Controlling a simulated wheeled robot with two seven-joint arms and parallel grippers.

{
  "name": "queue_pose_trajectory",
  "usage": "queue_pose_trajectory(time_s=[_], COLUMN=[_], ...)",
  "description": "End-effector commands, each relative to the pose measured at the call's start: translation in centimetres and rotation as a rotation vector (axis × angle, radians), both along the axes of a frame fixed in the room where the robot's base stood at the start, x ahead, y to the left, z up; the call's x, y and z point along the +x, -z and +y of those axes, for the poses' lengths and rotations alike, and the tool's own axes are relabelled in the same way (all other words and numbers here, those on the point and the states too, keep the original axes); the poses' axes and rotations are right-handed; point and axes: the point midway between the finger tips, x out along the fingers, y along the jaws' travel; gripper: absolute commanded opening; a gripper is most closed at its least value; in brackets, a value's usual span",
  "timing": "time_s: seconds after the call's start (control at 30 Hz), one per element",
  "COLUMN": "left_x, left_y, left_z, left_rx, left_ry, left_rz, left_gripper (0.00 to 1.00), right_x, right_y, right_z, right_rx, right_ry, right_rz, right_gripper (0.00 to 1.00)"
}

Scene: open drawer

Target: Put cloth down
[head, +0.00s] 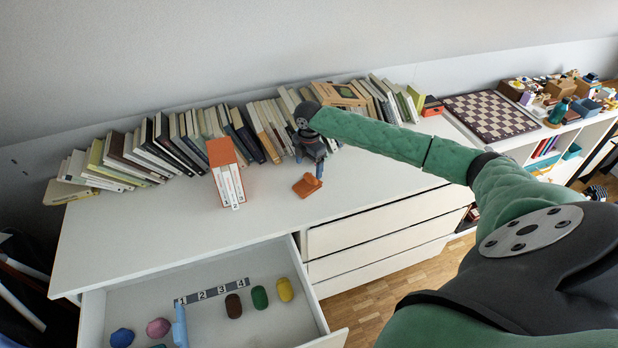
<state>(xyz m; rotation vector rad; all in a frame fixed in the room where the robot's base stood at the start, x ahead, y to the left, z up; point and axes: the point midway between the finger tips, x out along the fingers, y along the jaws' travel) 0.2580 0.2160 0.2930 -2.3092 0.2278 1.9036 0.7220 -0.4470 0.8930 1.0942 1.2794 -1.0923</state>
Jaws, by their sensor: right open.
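A small orange-brown piece that looks like the folded cloth (306,186) lies on the white dresser top (370,185), in front of the row of books. My right gripper (311,163) is just behind and above it, pointing down, with its jaws open. One bluish finger shows close to the cloth's right edge; whether it touches the cloth I cannot tell. My left gripper is not in view.
An orange-and-white book set (226,175) stands left of the cloth. Leaning books (150,145) line the wall. The open drawer (215,325) holds several coloured lumps, a numbered strip (212,292) and a light-blue piece (180,325). A chessboard (490,115) lies at the right.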

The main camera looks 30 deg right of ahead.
Motion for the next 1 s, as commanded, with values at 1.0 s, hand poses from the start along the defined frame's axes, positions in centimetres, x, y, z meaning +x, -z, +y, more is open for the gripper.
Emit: queue_pose_trajectory(time_s=[1.0], left_x=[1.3], left_y=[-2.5], left_z=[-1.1], left_rx=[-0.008], left_ry=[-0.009], left_rz=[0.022], left_gripper=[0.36], right_x=[0.0], right_y=[-4.8], right_z=[0.0], right_rx=[0.0], right_ry=[0.0], right_rz=[0.001], right_gripper=[0.79])
